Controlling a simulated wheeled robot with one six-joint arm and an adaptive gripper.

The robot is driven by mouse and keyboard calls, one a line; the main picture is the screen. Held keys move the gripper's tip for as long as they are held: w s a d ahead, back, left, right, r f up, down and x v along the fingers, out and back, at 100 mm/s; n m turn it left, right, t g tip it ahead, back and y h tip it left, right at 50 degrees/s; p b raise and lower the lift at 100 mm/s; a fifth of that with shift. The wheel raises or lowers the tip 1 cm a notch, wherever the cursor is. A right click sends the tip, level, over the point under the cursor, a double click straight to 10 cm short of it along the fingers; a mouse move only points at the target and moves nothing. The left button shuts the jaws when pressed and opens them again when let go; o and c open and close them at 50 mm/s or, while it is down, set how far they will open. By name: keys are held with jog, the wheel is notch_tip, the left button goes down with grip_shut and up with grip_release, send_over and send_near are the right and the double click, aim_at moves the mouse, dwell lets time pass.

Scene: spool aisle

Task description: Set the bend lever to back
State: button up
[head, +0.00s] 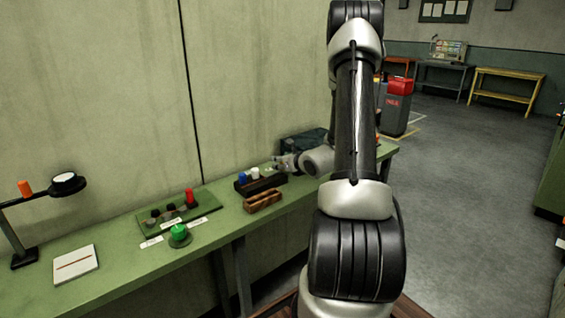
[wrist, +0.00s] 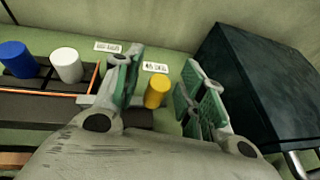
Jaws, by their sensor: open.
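No part is clearly readable as the bend lever. A red upright handle (head: 190,196) stands at the right end of a row of dark knobs on a green board (head: 207,204) on the bench. My gripper (head: 284,163) is farther right along the bench, beyond that board, low over the bench. In the wrist view my gripper (wrist: 162,62) is open, with a finger on each side of a short yellow cylinder (wrist: 157,91). The fingers appear apart from it. The yellow cylinder's base is partly hidden by my gripper.
A black rack (wrist: 30,104) holds a blue cylinder (wrist: 16,59) and a white cylinder (wrist: 66,65). A dark box (wrist: 250,85) stands close on the right. On the bench (head: 120,268) are a green button (head: 179,232), a brown tray (head: 263,201) and a lamp (head: 64,180).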

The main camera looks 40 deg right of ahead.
jog(key=shift+s, duration=0.15)
jog(key=v, duration=1.1)
jog(key=shift+s+r, duration=0.15)
jog(key=shift+s, duration=0.2)
